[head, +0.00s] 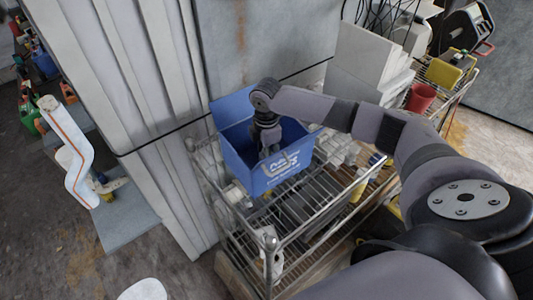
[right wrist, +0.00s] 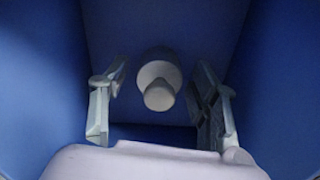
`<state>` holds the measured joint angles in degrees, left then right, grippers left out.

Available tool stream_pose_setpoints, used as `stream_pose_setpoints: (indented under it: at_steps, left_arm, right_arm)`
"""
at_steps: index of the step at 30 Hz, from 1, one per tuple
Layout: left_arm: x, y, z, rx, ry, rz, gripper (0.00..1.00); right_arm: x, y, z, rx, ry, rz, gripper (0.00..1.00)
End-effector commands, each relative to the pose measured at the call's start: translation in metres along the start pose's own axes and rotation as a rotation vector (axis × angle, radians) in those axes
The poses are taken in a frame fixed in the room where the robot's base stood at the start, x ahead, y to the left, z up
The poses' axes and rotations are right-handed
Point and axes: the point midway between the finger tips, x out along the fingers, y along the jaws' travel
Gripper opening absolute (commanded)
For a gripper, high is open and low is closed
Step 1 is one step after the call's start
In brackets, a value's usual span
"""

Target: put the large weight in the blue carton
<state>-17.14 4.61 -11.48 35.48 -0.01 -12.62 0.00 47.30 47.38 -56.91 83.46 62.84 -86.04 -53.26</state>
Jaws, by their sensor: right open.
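The blue carton (head: 262,172) stands open on the wire rack, with white lettering on its front. My right gripper (head: 268,150) reaches down into it from above. In the right wrist view, blue walls surround my right gripper (right wrist: 160,105), whose two fingers are wide apart. A pale, rounded weight with a knob (right wrist: 160,82) shows inside the carton, between the fingers and with a gap to each. I take it for the large weight; its size is hard to judge. The head view hides it. My left gripper is in neither view.
The wire rack (head: 318,232) holds white items beside the carton. A stack of white boxes (head: 366,58), a red cup (head: 420,97) and a yellow item (head: 443,73) stand farther right. Grey panels (head: 130,75) rise close on the carton's left.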

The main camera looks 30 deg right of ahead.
Motion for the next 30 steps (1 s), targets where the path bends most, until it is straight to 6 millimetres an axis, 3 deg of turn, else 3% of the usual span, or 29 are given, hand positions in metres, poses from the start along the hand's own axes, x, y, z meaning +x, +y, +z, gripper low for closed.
stream_pose_setpoints:
  at_steps: [8, 21, 30]
  left_arm:
    - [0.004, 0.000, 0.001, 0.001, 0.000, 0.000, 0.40]
    - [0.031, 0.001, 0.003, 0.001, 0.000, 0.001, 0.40]
    - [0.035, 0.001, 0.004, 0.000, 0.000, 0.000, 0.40]
  right_arm:
    - [-0.009, 0.001, 0.000, 0.000, 0.001, 0.002, 0.56]
    - [-0.096, 0.001, 0.000, 0.001, 0.001, 0.004, 0.56]
    - [-0.122, 0.000, 0.000, 0.000, 0.000, 0.000, 0.56]
